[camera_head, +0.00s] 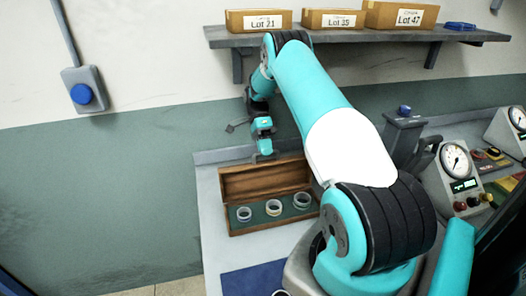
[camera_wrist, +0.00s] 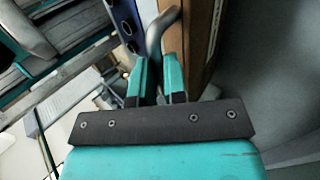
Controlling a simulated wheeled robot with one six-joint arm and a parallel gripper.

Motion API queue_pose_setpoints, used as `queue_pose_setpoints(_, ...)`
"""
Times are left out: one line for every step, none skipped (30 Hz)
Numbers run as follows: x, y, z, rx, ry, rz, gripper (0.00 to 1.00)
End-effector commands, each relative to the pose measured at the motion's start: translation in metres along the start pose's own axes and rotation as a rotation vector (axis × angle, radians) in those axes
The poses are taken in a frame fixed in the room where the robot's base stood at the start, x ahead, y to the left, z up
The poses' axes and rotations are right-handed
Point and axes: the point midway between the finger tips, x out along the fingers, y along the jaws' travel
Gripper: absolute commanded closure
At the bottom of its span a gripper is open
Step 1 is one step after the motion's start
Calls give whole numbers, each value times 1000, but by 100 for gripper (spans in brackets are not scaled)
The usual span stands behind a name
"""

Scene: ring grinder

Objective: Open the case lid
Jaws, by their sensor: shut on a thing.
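The wooden case (camera_head: 272,229) sits on the bench with its lid (camera_head: 285,178) raised at the back. Three rings, a left one (camera_head: 244,213), a middle one (camera_head: 273,207) and a right one (camera_head: 302,200), stand in its green-lined inside. My gripper (camera_head: 264,152) is at the top edge of the raised lid. In the wrist view, my gripper (camera_wrist: 157,78) is shut on a curved grey handle (camera_wrist: 160,30), beside a brown wooden edge (camera_wrist: 197,45). The exact grip on the handle is partly hidden by the fingers.
A blue mat (camera_head: 250,281) lies in front of the case. Gauge boxes, one with a dial (camera_head: 456,163), stand at the right. A shelf (camera_head: 350,38) above bears labelled cartons. A blue button box (camera_head: 83,91) is on the wall. My arm crosses the middle.

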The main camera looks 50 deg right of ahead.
Motion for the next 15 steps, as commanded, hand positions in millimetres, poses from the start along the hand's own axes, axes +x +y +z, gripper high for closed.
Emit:
queue_pose_setpoints(8, -3, -3, 0, -5, 10, 100)
queue_pose_setpoints(8, -3, -3, 1, -5, 10, 100)
queue_pose_setpoints(8, -3, -4, 2, -6, 10, 100)
queue_pose_setpoints(8, -3, -4, 2, -6, 10, 100)
queue_pose_setpoints(8, -3, -4, 3, -6, 11, 100)
queue_pose_setpoints(8, -3, -4, 3, -7, 11, 100)
queue_pose_setpoints(8, -3, -5, 4, -7, 11, 100)
queue_pose_setpoints(8, -3, -5, 4, -7, 11, 100)
queue_pose_setpoints(8, -3, -5, 4, -7, 11, 100)
queue_pose_setpoints(8, -3, -5, 4, -7, 11, 80)
queue_pose_setpoints(8, -3, -4, 4, -7, 11, 73)
queue_pose_setpoints(7, -3, -4, 4, -6, 10, 64)
queue_pose_setpoints(7, -2, -3, 4, -5, 10, 62)
queue_pose_setpoints(6, -2, -2, 3, -4, 9, 62)
queue_pose_setpoints(6, -2, -1, 1, -3, 9, 62)
